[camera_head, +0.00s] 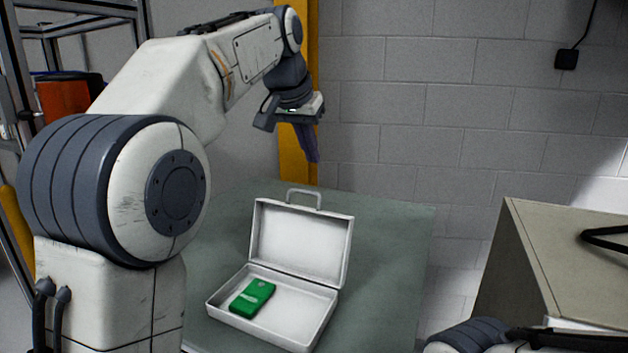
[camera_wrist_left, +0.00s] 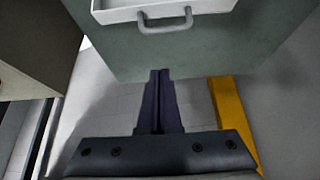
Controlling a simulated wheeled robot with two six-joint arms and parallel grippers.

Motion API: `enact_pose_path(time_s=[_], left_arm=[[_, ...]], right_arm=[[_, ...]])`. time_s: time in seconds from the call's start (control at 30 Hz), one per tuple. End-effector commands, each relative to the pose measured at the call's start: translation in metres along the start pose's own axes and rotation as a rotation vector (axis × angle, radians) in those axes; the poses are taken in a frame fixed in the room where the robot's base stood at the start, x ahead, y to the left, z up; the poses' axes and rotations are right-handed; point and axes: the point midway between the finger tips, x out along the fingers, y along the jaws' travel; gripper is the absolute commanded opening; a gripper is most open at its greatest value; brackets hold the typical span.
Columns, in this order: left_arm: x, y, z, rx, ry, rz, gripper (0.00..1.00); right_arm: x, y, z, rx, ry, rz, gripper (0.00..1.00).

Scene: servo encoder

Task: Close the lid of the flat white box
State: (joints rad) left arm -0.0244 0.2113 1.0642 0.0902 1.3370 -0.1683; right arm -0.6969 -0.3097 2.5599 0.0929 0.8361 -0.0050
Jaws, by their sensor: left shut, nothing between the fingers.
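The flat white box (camera_head: 323,312) stands open on the green-grey table. Its lid (camera_head: 300,242) is raised nearly upright at the back, with a handle (camera_head: 304,196) on its top edge. A green device (camera_head: 252,297) lies inside the box at the left. My left gripper (camera_head: 312,158) is shut and empty, above and behind the lid, apart from it. In the left wrist view the shut fingers (camera_wrist_left: 159,80) point toward the table edge, and the lid's handle (camera_wrist_left: 166,24) shows beyond them. My right gripper is not in view; only part of my right arm shows at the bottom right.
The table (camera_head: 392,235) has bare room right of the box. A beige cabinet (camera_head: 560,250) with a black handle stands to the right. A yellow post (camera_head: 292,150) and a block wall (camera_head: 430,110) stand behind. A metal rack (camera_head: 72,32) is at the left.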

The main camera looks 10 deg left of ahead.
Motion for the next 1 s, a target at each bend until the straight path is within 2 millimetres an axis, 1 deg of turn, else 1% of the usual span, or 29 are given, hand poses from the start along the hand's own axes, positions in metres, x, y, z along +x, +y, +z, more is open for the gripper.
enact_pose_path(time_s=[0.17, 0.4, 0.5, 0.63, 0.8, 1.0], left_arm=[[0.035, -0.001, 0.002, -0.001, -0.008, 0.001, 0.00], [0.086, 0.000, 0.001, 0.000, -0.007, 0.001, 0.00], [0.074, 0.001, 0.011, 0.001, 0.000, 0.000, 0.00], [0.066, 0.000, 0.022, 0.001, 0.000, 0.000, 0.00], [0.062, 0.000, 0.031, 0.000, -0.002, 0.000, 0.00], [0.061, 0.000, 0.032, 0.001, 0.000, 0.000, 0.00]], right_arm=[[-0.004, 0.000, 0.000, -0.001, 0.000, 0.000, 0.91], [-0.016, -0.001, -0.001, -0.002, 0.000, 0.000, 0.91], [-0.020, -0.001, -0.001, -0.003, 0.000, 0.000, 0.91], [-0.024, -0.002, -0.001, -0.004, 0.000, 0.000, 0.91], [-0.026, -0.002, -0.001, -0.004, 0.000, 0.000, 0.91], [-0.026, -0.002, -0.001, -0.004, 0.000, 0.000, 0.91]])
